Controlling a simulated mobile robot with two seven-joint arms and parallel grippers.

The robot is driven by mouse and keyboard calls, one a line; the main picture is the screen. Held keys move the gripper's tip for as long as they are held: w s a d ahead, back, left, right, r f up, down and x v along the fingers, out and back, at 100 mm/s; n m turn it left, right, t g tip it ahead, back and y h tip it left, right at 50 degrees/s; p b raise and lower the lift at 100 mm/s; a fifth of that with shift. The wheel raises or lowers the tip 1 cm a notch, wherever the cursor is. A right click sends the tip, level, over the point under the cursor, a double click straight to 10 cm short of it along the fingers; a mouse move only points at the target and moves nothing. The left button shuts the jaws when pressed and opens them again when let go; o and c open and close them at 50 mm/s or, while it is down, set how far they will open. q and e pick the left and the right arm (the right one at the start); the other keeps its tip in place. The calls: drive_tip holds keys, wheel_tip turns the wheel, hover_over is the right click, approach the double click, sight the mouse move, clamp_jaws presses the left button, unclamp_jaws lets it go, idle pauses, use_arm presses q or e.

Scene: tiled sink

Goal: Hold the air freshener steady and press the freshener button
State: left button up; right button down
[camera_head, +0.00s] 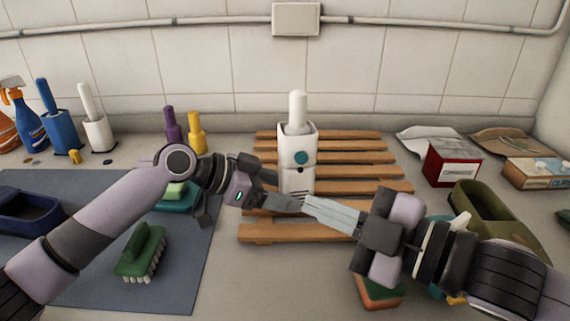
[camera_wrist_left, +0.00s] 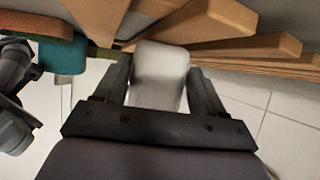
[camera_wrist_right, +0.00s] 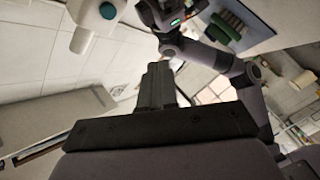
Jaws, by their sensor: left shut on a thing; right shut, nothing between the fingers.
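The air freshener (camera_head: 298,170) is a white upright device with a round teal button (camera_head: 301,157) on its front. It stands on a slatted wooden rack (camera_head: 350,157). My left gripper (camera_head: 287,202) is shut on its lower part; the left wrist view shows the white body (camera_wrist_left: 159,78) between the fingers. My right gripper (camera_head: 306,206) is shut and empty, its tips in front of the freshener's base, below the button. The right wrist view shows the freshener (camera_wrist_right: 90,25) at upper left, apart from the shut fingers (camera_wrist_right: 157,82). The left fingertips are partly hidden in the head view.
A green brush (camera_head: 141,252) lies on the blue-grey mat (camera_head: 190,280) at left. Bottles and holders (camera_head: 97,130) stand at the back left. A red box (camera_head: 453,163) and an olive tray (camera_head: 490,215) sit at right. A sponge (camera_head: 378,293) lies under my right arm.

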approach(283, 159)
drive_tip(key=shift+s+a+x, duration=0.15)
drive_tip(key=shift+x, duration=0.85)
drive_tip(key=shift+s+a+x, duration=0.1)
drive_tip(key=shift+s+x, duration=0.1)
drive_tip(key=shift+x, duration=0.85)
drive_tip(key=shift+w, duration=0.2)
idle(0.3)
drive_tip(key=shift+w, duration=0.25)
idle(0.4)
drive_tip(key=shift+s, duration=0.45)
drive_tip(key=shift+s, duration=0.1)
drive_tip(key=s, duration=0.5)
drive_tip(key=shift+s+d, duration=0.35)
drive_tip(key=shift+d, duration=0.05)
